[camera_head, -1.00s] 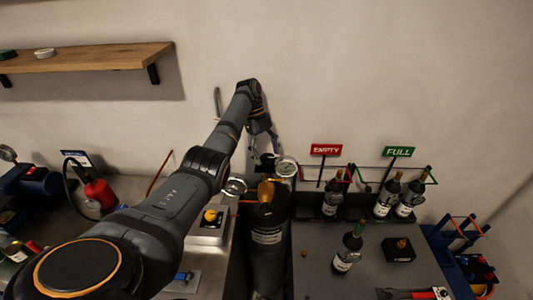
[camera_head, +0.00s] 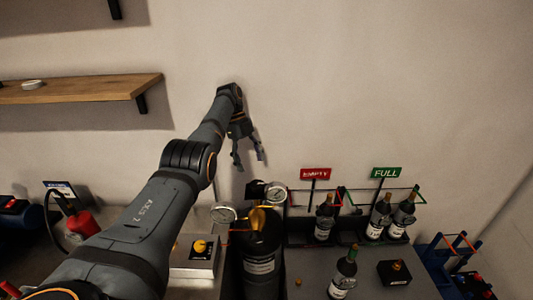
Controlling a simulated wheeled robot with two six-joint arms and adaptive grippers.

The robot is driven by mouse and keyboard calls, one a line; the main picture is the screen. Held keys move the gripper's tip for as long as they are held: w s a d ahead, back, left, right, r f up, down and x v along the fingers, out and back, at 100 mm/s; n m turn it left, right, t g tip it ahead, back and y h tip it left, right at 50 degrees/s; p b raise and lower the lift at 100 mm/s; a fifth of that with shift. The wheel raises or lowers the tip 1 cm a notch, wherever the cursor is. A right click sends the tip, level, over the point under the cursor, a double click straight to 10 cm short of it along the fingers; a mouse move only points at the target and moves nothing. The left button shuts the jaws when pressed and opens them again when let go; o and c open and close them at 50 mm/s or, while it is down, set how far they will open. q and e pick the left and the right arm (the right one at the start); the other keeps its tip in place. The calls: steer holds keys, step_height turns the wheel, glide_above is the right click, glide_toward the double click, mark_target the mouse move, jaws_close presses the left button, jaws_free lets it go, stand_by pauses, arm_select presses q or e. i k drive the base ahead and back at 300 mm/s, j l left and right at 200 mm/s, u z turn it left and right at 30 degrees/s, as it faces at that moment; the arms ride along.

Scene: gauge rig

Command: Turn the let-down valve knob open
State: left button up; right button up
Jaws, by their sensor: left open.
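A dark gas cylinder (camera_head: 262,262) stands below my left gripper. On its top sits a brass-coloured regulator (camera_head: 257,218) with two round white gauges, a left gauge (camera_head: 223,214) and a right gauge (camera_head: 276,192). A yellow knob (camera_head: 200,246) sits on a pale metal box (camera_head: 195,263) left of the cylinder. I cannot tell which part is the let-down valve knob. My left gripper (camera_head: 249,162) is open and empty, fingers pointing down, above the regulator and apart from it. My right gripper is out of view.
A bench on the right holds wine bottles (camera_head: 342,275), a black box (camera_head: 394,272) and a rack with EMPTY (camera_head: 316,174) and FULL (camera_head: 386,173) signs. A red extinguisher (camera_head: 82,224) stands at left. A wooden shelf (camera_head: 80,89) is on the wall.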

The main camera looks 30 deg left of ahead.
mark_target(200, 245)
steer(key=k, duration=2)
